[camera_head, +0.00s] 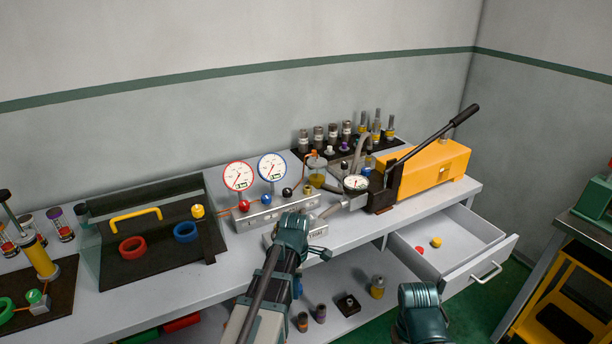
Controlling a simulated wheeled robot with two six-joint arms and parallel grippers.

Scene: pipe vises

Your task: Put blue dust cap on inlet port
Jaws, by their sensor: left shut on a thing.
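My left gripper (308,240) reaches in over the front edge of the bench, just in front of the grey gauge manifold (262,216). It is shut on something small. The inlet port cannot be made out; my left gripper and arm cover part of the manifold front. My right gripper (420,312) is low at the right, in front of the drawer, seen from behind; its fingers are not clear.
A yellow hand pump (432,173) with a long black lever stands behind right. An open drawer (462,232) holds a red and a yellow cap. A clear-sided case (150,262) with red and blue rings stands left. Several fittings line the back mat; others sit on the lower shelf.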

